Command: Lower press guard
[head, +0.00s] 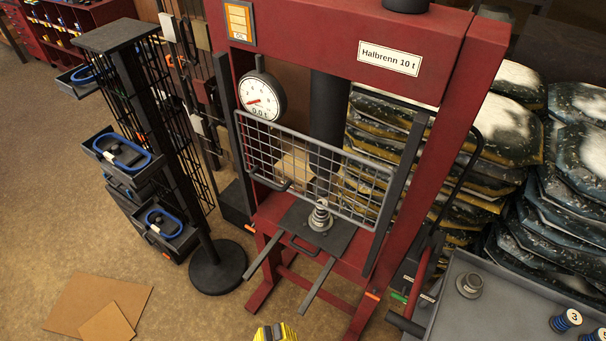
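The press guard (345,172) is a grey wire-mesh panel in a tube frame. It sits between two dark upright rails on the front of the red press (330,45), which is labelled "Halbrenn 10 t". A dark handle (272,184) shows at its lower left. The guard's lower edge is near the top of a metal spring assembly (320,216), which stands upright on the dark press plate (338,236). There is an open gap below the guard at the plate's front.
A round gauge (262,97) hangs at the press's upper left. Two bars (318,287) stick out in front of the plate. A rack (160,130) with trays stands left, and a grey bench (500,310) right. A yellow-black piece (275,333) shows at the bottom edge.

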